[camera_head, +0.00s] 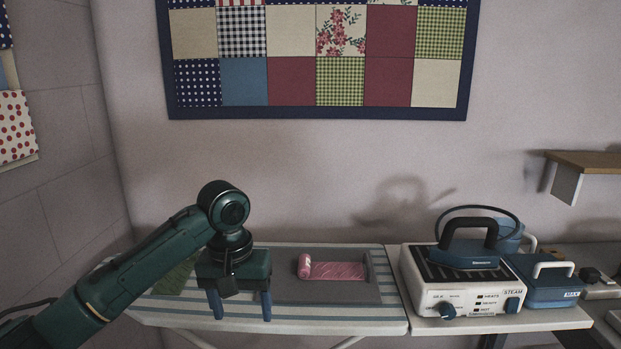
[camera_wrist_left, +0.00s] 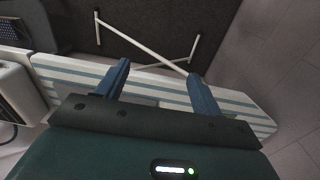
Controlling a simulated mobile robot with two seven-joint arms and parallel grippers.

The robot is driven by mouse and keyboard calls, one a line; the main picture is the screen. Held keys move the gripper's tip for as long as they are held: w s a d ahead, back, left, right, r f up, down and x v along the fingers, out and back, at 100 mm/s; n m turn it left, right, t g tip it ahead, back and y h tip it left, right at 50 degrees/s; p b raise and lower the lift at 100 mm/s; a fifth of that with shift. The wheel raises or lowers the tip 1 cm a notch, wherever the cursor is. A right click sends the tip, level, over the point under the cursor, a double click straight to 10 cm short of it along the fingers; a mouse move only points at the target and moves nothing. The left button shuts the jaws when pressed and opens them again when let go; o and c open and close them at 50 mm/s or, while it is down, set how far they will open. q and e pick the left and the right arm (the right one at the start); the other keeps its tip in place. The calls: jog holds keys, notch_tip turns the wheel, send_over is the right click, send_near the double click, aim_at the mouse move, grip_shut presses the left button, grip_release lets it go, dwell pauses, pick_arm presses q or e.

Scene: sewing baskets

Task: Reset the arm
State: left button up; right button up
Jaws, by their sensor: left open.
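My left arm comes in from the left in the head view. Its gripper (camera_head: 240,304) points down in front of the striped ironing board (camera_head: 355,318), with its two blue fingers apart and nothing between them. In the left wrist view the fingers of the left gripper (camera_wrist_left: 161,82) also stand apart and empty, with the striped board edge (camera_wrist_left: 240,100) behind them. My right gripper is in neither view.
A pink rolled cloth (camera_head: 338,270) lies on a grey mat on the board, right of the gripper. A green cloth (camera_head: 176,278) is partly hidden behind my arm. A steam iron (camera_head: 468,250) stands on its station (camera_head: 462,295) at the right.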

pick_arm(q)
jog(key=s+d+f+m+t+h+p, duration=0.1)
jog(key=s+d+f+t+h, duration=0.2)
jog(key=f, duration=0.6)
jog(key=s+d+f+m+t+h+p, duration=0.1)
jog(key=s+d+f+h, duration=0.3)
jog(key=f, duration=0.5)
jog(key=s+a+f+t+y+p, duration=0.1)
jog(key=s+a+t+y, duration=0.1)
jog(key=s+a, duration=0.3)
jog(key=s+a+f+t+y+p, duration=0.1)
jog(key=s+a+t, duration=0.3)
jog(key=s, duration=0.4)
jog(key=shift+s+a+f+y, duration=0.35)
jog(key=shift+a+f+y, duration=0.15)
jog(key=shift+f+y, duration=0.2)
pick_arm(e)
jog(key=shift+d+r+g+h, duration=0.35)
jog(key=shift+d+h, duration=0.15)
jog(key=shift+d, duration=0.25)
pick_arm(q)
jog(key=shift+c, duration=0.2)
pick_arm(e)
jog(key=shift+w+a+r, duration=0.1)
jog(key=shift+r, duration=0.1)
